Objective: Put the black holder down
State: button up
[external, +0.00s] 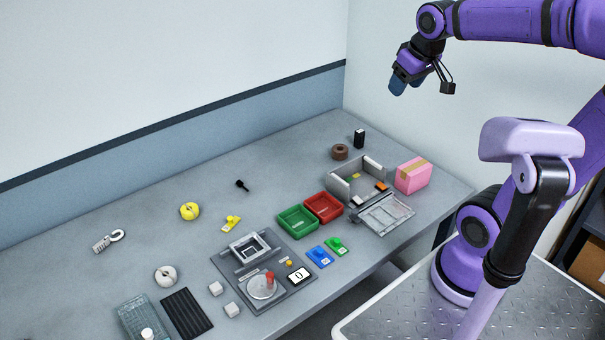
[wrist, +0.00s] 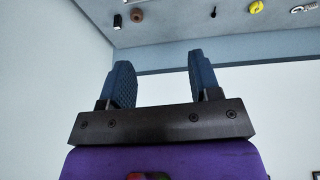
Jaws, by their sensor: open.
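A small black upright block (external: 359,139), which looks like the black holder, stands on the grey table at the back right, next to a brown roll. It also shows at the top of the wrist view (wrist: 118,20). My gripper (external: 405,86) is raised high above the table's right end, well apart from the block. In the wrist view its two blue fingers (wrist: 161,78) are spread with nothing between them. A smaller black piece (external: 242,186) lies farther left on the table; I cannot tell what it is.
The brown roll (external: 340,152) is close beside the block. A grey open box (external: 341,188), a pink box (external: 412,175) and red (external: 323,207) and green (external: 297,221) trays stand in front. The table's back strip is mostly clear. Walls rise behind and to the right.

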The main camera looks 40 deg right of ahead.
jog(key=s+a+f, duration=0.2)
jog(key=s, duration=0.8)
jog(key=shift+s+f+t, duration=0.15)
jog(key=shift+f+t, duration=0.2)
jog(key=shift+t, duration=0.05)
